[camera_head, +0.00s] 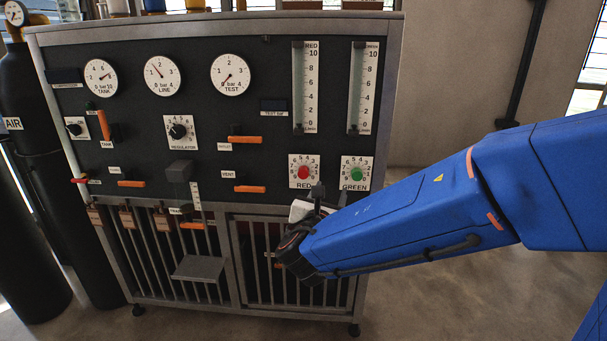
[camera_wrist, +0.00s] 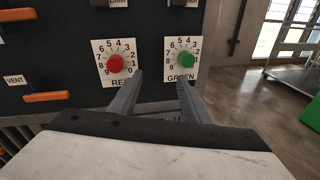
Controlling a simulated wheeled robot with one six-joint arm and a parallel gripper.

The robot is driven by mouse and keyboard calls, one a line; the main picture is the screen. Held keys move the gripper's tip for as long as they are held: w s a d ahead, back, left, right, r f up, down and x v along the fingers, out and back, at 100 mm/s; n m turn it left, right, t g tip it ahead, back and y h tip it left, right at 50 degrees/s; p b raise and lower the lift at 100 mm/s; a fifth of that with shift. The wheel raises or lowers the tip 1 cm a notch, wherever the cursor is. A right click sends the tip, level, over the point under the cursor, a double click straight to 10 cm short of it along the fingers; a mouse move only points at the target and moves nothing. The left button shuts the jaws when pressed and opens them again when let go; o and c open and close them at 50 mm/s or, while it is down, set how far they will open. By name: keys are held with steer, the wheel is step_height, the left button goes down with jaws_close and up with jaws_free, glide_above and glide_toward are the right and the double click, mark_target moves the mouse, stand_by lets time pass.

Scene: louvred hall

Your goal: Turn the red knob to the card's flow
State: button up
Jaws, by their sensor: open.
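The red knob (camera_head: 303,172) sits on a white numbered dial plate marked RED, at the lower right of the black panel. In the wrist view the red knob (camera_wrist: 115,63) is left of my fingertips. My gripper (camera_head: 328,194) is open and empty in front of the panel, just below the dials. In the wrist view its two fingers (camera_wrist: 160,78) point at the gap between the red knob and the green knob (camera_wrist: 186,59). The RED flow tube (camera_head: 305,88) stands above the knob; its float reading is too small to tell. I cannot make out a card with a flow value.
The green knob (camera_head: 356,174) is close beside the red one. Orange valve handles (camera_head: 250,189) stick out of the panel. A grey shelf (camera_head: 199,268) juts out below. Black gas cylinders (camera_head: 35,180) stand at the left. The floor at right is open.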

mark_target(303, 175)
steer(key=a+n+t+y, duration=0.1)
steer(key=a+n+y, duration=0.25)
steer(key=a, duration=0.45)
steer(key=shift+h, duration=0.25)
steer(key=shift+w+d, duration=0.2)
steer(key=shift+w, duration=2.25)
steer(key=shift+w+d, duration=0.2)
steer(key=shift+w, duration=2.2)
steer(key=shift+c, duration=0.4)
jaws_close()
